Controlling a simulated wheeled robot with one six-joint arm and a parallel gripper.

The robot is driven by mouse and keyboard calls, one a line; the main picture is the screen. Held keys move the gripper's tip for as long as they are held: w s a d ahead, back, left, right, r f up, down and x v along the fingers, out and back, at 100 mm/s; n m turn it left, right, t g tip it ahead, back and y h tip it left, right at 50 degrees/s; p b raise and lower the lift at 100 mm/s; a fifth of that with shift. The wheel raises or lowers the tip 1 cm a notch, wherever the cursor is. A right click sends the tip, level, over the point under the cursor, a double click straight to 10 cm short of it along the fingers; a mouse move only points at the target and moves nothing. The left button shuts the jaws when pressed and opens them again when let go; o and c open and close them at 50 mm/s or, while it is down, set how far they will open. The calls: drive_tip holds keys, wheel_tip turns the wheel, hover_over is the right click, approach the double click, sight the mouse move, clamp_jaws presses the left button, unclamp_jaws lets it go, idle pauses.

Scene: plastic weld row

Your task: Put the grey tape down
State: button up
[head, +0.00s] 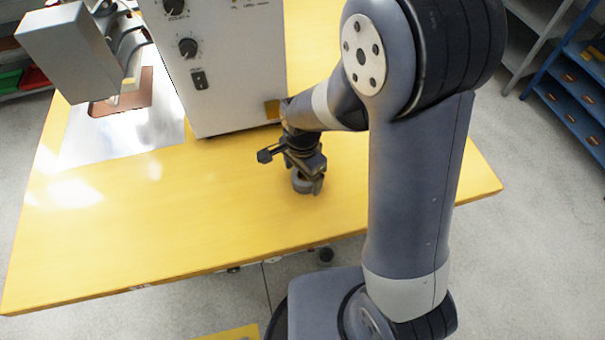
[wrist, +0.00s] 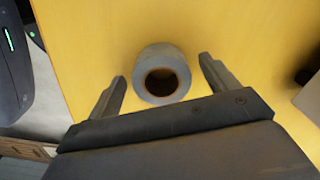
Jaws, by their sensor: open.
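The grey tape (wrist: 149,61) is a roll with a dark hole, seen between the two fingers of my gripper (wrist: 163,86) in the wrist view. Some yellow surface shows between the roll and each finger, so the gripper is open around it and not clamped on it. In the head view the tape (head: 301,185) is at the yellow table top, directly below my gripper (head: 306,179), which partly hides it. It appears to rest on the table.
The yellow table (head: 200,225) is clear to the left and front of the tape. A white machine with knobs (head: 226,60) stands close behind it. A metal plate (head: 165,130) lies at the left. Blue shelving (head: 575,100) stands beyond the table at the right.

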wheel_tip(320, 180, up, 11)
drive_tip(key=shift+p, duration=0.4)
wheel_tip(320, 180, down, 12)
drive_tip(key=shift+f+b, duration=0.1)
drive_tip(key=shift+b, duration=0.45)
drive_tip(key=shift+r, duration=1.45)
